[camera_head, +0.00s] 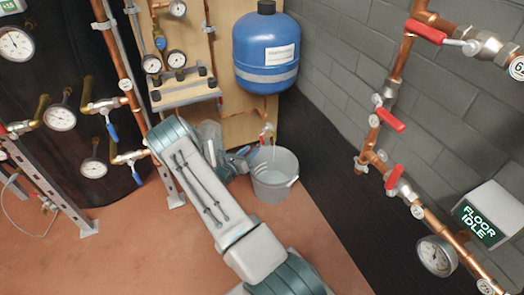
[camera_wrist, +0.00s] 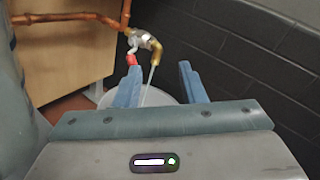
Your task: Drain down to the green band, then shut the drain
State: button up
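The drain valve, with a red lever (camera_wrist: 131,59) and brass spout (camera_wrist: 154,46), is on a copper pipe in the wrist view. In the head view the drain valve (camera_head: 266,131) is low on the wooden board. A thin stream of water (camera_wrist: 150,78) runs from the spout into a grey bucket (camera_head: 283,190) on the floor. My gripper (camera_wrist: 159,68) is open, its blue fingers apart and holding nothing, just short of the valve. Gauges on the board (camera_head: 176,59) and (camera_head: 151,64) are too small to read, and I cannot make out a green band.
A blue tank (camera_head: 266,50) hangs above the drain. Copper pipework with red levers (camera_head: 391,121) and a gauge (camera_head: 437,256) runs along the right. A display (camera_head: 479,222) reads "FLOOR IDLE". More pipes and gauges (camera_head: 60,117) stand at left. Floor right of the bucket is clear.

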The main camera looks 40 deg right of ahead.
aim_at(262, 141)
notch_tip(262, 141, down, 7)
jog(key=w+n+t+b, duration=0.1)
jog(key=n+t, duration=0.1)
jog(key=n, duration=0.2)
jog(key=shift+t+y, duration=0.3)
jog(key=shift+y, duration=0.2)
jog(key=shift+b+x, duration=2.55)
jog(key=shift+x, duration=4.25)
jog(key=shift+w, duration=0.1)
jog(key=shift+c, duration=0.4)
grip_shut()
